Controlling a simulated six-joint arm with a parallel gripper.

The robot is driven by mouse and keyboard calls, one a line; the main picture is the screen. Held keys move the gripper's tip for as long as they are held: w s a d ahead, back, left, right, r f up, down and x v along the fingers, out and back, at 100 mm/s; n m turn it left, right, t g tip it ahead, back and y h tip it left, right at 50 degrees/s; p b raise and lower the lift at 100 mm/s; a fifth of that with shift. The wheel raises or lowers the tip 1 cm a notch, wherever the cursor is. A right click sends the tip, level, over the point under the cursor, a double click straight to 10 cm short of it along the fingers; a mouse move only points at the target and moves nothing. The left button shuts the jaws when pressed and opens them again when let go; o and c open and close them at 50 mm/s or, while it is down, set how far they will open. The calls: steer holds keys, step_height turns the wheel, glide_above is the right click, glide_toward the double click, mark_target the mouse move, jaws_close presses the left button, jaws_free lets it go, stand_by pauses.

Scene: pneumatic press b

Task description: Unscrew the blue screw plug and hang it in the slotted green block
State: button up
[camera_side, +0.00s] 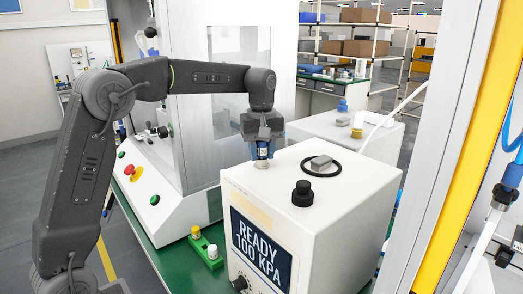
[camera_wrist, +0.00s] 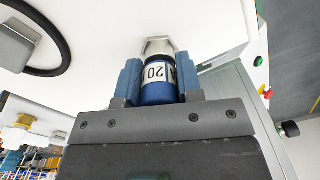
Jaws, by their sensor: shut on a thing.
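My gripper (camera_side: 263,147) points down over the top of the white press box (camera_side: 330,215). Its blue fingers are shut on the blue screw plug (camera_wrist: 157,88), which has a white label reading "20". The plug sits in line with a metal hex fitting (camera_wrist: 158,46) on the box top and appears to touch it; I cannot tell whether the threads are engaged. The slotted green block (camera_side: 214,264) stands on the green bench left of the box, with a yellow-topped piece (camera_side: 196,232) and a white piece (camera_side: 212,251) in it.
A black knob (camera_side: 302,193) and a black ring with a grey block (camera_side: 321,163) are on the box top. The box display reads "READY 100 KPA". A sloped white panel with red and green buttons (camera_side: 135,172) stands at left. A yellow post (camera_side: 455,150) rises at right.

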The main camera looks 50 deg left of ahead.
steer(key=shift+n, duration=0.9)
steer(key=shift+n, duration=0.9)
steer(key=shift+n, duration=0.8)
steer(key=o, duration=0.6)
steer(key=shift+c, duration=0.2)
